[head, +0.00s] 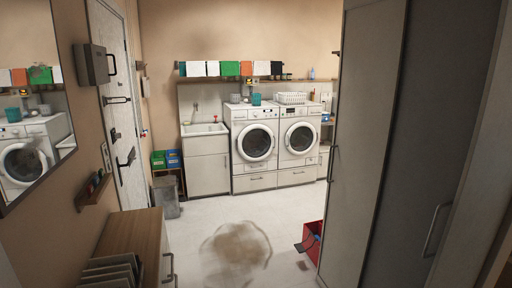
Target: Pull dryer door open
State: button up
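Two white front-loading machines stand side by side against the far wall. The left machine has a round dark-glass door (257,143). The right machine has a similar round door (300,139). Both doors look shut. I cannot tell from this view which machine is the dryer, and the door handles are too small to make out. My gripper is not in view.
A sink cabinet (207,172) stands left of the machines, with a grey bin (167,196) nearby. A tall cabinet (365,150) fills the right. A wooden dresser (137,245) is at left. A red object (312,241) and brown patch (236,247) are on the otherwise open floor.

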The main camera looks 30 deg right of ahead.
aim_at(239, 144)
jog(key=i+l+z, duration=0.25)
jog(key=i+j+z, duration=0.2)
jog(key=i, duration=0.3)
jog(key=i+l+z, duration=0.15)
jog(key=i, duration=4.75)
jog(key=i+j+z, duration=0.15)
jog(key=i, duration=0.55)
jog(key=i+j, duration=0.1)
jog(key=i, duration=0.6)
jog(key=i+j+z, duration=0.15)
jog(key=i+z, duration=0.15)
jog(key=i, duration=0.25)
